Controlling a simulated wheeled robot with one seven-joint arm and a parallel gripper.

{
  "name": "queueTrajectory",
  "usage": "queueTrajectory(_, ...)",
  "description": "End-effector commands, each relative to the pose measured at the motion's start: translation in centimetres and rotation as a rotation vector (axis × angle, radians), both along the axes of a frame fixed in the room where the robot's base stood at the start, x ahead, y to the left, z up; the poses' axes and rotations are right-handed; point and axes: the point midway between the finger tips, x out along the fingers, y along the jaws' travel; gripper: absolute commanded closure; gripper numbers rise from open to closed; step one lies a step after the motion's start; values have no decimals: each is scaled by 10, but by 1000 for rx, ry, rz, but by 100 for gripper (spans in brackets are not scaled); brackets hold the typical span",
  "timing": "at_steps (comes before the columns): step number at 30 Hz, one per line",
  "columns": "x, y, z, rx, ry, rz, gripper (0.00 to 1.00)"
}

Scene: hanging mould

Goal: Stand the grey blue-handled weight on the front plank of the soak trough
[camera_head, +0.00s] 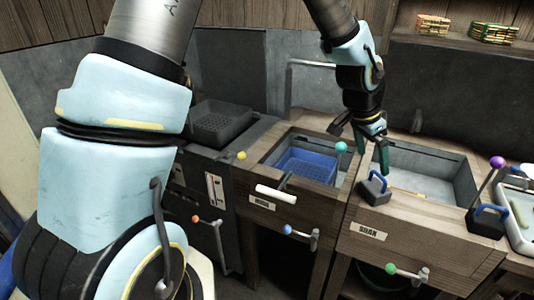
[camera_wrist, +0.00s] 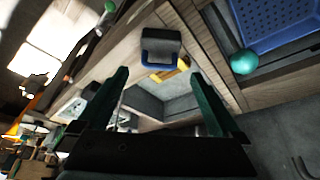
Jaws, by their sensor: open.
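A grey weight with a blue handle (camera_head: 374,191) stands upright at the left end of the front plank (camera_head: 420,222) of the soak trough (camera_head: 435,161). In the wrist view the weight (camera_wrist: 161,44) shows ahead, between the lines of my fingers. My gripper (camera_head: 373,162) is open and empty, its green fingers pointing down just above the weight's handle. The fingers also show in the wrist view (camera_wrist: 160,78), spread apart with nothing held between them. A second dark weight with a blue handle (camera_head: 487,222) stands at the plank's right end.
A neighbouring trough at left holds a blue perforated basket (camera_head: 304,167). A teal ball-topped lever (camera_head: 341,147) stands close to my gripper, and a purple-topped lever (camera_head: 497,162) rises at right. A yellow stick (camera_head: 408,192) lies in the soak trough. A white tray (camera_head: 520,205) is at far right.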

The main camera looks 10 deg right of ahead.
Motion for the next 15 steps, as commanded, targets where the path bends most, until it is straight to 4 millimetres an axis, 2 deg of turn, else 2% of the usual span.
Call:
queueTrajectory(2,2,2,0,2,-1,6,0)
queueTrajectory(4,10,14,1,11,-1,39,0)
queueTrajectory(5,17,24,1,20,-1,66,0)
queueTrajectory(7,37,59,3,48,2,160,0)
queueTrajectory(8,47,78,4,63,5,216,0)
queueTrajectory(11,76,162,8,116,22,446,0)
queueTrajectory(12,83,199,10,136,34,551,0)
queueTrajectory(14,87,253,14,160,56,708,0)
queueTrajectory(15,86,286,16,172,72,811,0)
